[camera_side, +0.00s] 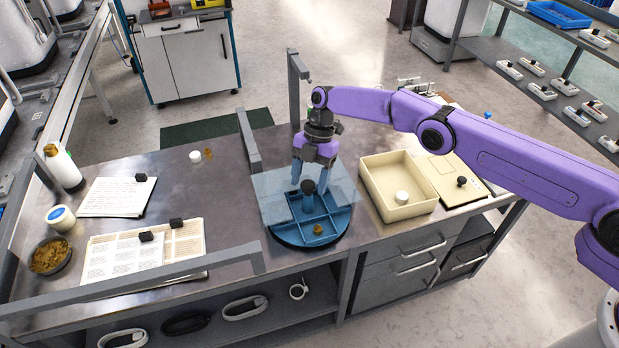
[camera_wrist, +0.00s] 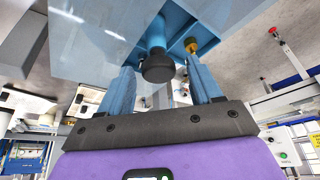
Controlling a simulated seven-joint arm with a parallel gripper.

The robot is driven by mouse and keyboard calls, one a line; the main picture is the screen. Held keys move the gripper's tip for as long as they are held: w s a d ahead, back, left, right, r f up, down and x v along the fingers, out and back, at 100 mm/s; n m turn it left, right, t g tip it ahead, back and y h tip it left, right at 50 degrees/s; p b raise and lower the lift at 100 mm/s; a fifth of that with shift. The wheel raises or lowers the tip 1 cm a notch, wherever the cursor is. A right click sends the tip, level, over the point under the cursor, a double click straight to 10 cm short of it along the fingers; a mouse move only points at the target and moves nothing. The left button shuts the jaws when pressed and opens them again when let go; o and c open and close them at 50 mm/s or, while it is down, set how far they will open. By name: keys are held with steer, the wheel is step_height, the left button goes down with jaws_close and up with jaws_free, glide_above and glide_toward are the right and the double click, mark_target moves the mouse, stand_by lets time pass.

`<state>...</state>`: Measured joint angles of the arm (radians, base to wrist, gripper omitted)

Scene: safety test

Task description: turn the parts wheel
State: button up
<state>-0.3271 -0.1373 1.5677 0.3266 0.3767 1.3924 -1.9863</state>
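The parts wheel (camera_side: 290,235) is a round blue tray with divided compartments on the bench. A clear pane (camera_side: 275,187) covers its back part. A dark round knob (camera_side: 308,186) stands up at the wheel's middle; it also shows in the wrist view (camera_wrist: 158,70). A brassy part (camera_side: 318,229) lies in a front compartment. My gripper (camera_side: 310,178) points down over the knob, its blue fingers apart. In the wrist view the fingers show on either side of the knob with gaps, apparently not touching it. How far down they reach beside it is unclear.
A cream bin (camera_side: 372,197) holding a white round part stands right of the wheel. A grey post and rail (camera_side: 248,140) stand behind left. Papers (camera_side: 140,255) with black clips, a bowl of brassy bits (camera_side: 50,257) and a white bottle (camera_side: 62,168) are at left.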

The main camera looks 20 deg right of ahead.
steer(key=s+a+r+v, duration=0.1)
steer(key=v, duration=1)
steer(key=shift+s+a+r, duration=0.25)
steer(key=shift+s+a, duration=0.05)
steer(key=shift+s, duration=0.05)
